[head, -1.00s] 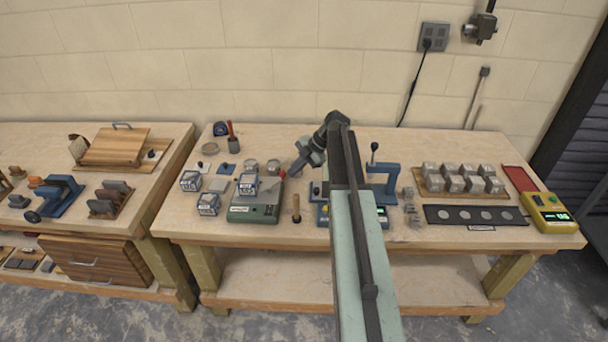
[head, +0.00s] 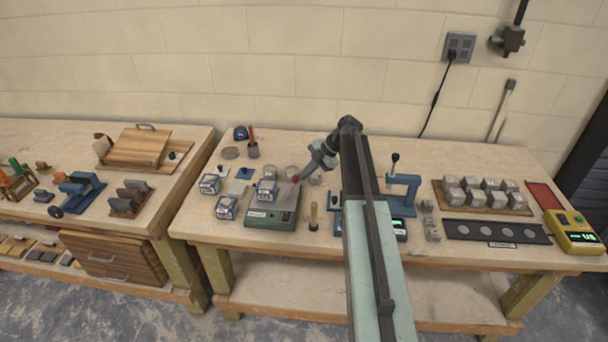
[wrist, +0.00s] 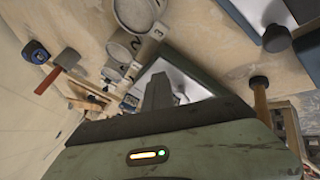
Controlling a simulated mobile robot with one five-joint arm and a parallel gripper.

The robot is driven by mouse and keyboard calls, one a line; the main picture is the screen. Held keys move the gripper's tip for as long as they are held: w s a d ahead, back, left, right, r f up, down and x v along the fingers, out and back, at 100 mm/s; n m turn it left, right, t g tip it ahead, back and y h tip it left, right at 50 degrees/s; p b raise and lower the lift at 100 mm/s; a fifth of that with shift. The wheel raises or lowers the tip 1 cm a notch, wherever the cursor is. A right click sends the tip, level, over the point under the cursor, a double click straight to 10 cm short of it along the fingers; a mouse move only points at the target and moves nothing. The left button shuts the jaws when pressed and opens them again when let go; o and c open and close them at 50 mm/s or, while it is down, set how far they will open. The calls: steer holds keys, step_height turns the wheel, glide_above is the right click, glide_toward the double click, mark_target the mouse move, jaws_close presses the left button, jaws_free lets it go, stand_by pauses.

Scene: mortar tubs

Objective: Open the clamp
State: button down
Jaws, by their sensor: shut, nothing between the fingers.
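A blue vise-like clamp (head: 78,190) with a dark round handle sits on the left bench. A blue C-shaped frame (head: 404,188) with a black-knobbed lever stands on the right bench, partly behind my arm. I cannot tell which one is the clamp, or whether either is open. My gripper (head: 298,178) is above the right bench, just behind and right of the green scale (head: 272,214), apart from both blue devices. In the wrist view my grey fingers (wrist: 160,92) are together and empty, in front of a pale plate. Neither blue device is clearly identifiable there.
Small labelled tubs (head: 227,207) stand beside the scale. A wooden-handled tool (head: 313,214) stands right of it. Grey cubes on a board (head: 482,205), a dark strip with discs (head: 497,232) and a yellow meter (head: 575,232) fill the right end. A gap separates the benches.

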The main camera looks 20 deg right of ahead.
steer(key=shift+w+a+r, duration=0.1)
steer(key=shift+w+a, duration=0.1)
steer(key=shift+a, duration=0.05)
steer(key=d+r+p, duration=0.6)
steer(key=r+p, duration=0.1)
steer(key=p, duration=0.1)
steer(key=shift+s+d+r, duration=0.15)
steer(key=shift+d+r, duration=0.1)
steer(key=shift+r, duration=0.15)
